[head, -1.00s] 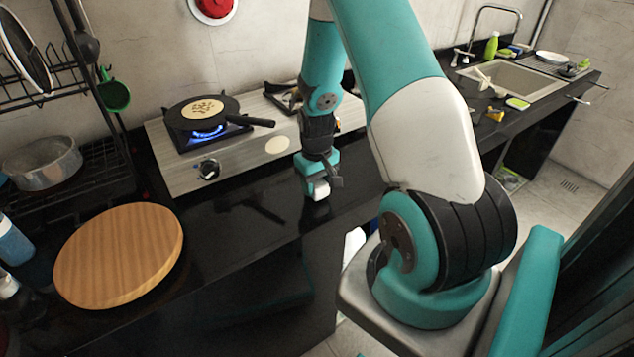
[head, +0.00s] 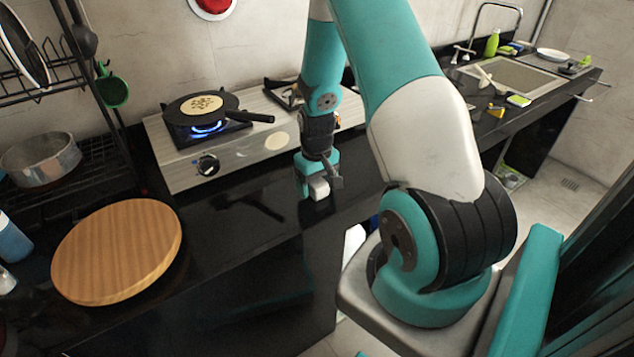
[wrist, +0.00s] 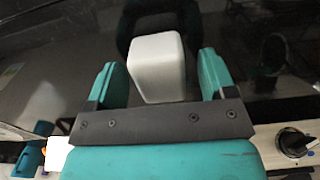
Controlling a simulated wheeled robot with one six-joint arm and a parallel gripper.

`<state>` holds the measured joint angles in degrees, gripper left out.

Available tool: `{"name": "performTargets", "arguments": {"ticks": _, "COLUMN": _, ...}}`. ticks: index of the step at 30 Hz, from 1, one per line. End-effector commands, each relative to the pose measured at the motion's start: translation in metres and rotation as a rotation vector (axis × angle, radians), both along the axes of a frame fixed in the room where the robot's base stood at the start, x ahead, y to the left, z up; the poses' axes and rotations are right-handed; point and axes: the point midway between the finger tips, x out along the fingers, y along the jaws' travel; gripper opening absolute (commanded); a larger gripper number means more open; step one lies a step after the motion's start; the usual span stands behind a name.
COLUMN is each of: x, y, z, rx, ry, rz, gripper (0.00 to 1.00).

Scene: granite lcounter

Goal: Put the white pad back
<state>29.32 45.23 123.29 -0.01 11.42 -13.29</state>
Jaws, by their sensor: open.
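The white pad (wrist: 157,65) is a small block with rounded edges. In the wrist view it stands between the two teal fingers of my gripper (wrist: 161,68), with a dark gap on each side. My gripper is open around it, not closed on it. In the head view the pad (head: 320,188) shows at my gripper (head: 317,190), low over the black counter near its front edge. I cannot tell whether the pad touches the counter, since its underside is hidden.
A pan (head: 200,107) with a flatbread sits on a lit burner of the stove (head: 236,152). A round wooden board (head: 118,250) lies at front left, and a rack with a pot (head: 41,160) stands behind it. A sink (head: 512,78) and sponges are at far right. Black counter is clear left of my gripper.

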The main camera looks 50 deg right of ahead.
Motion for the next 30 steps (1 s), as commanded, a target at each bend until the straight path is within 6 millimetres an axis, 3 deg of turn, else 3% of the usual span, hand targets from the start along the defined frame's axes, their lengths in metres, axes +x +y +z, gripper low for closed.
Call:
{"name": "performTargets", "arguments": {"ticks": 8, "x": 0.001, "y": -0.001, "z": 0.016, "rx": -0.002, "ry": -0.004, "rz": 0.0, "gripper": 0.77}}
{"name": "performTargets", "arguments": {"ticks": 21, "x": 0.001, "y": -0.001, "z": 0.123, "rx": -0.004, "ry": -0.007, "rz": 0.0, "gripper": 0.77}}
{"name": "performTargets", "arguments": {"ticks": 30, "x": 0.0, "y": 0.0, "z": 0.168, "rx": -0.001, "ry": -0.002, "rz": 0.0, "gripper": 0.77}}
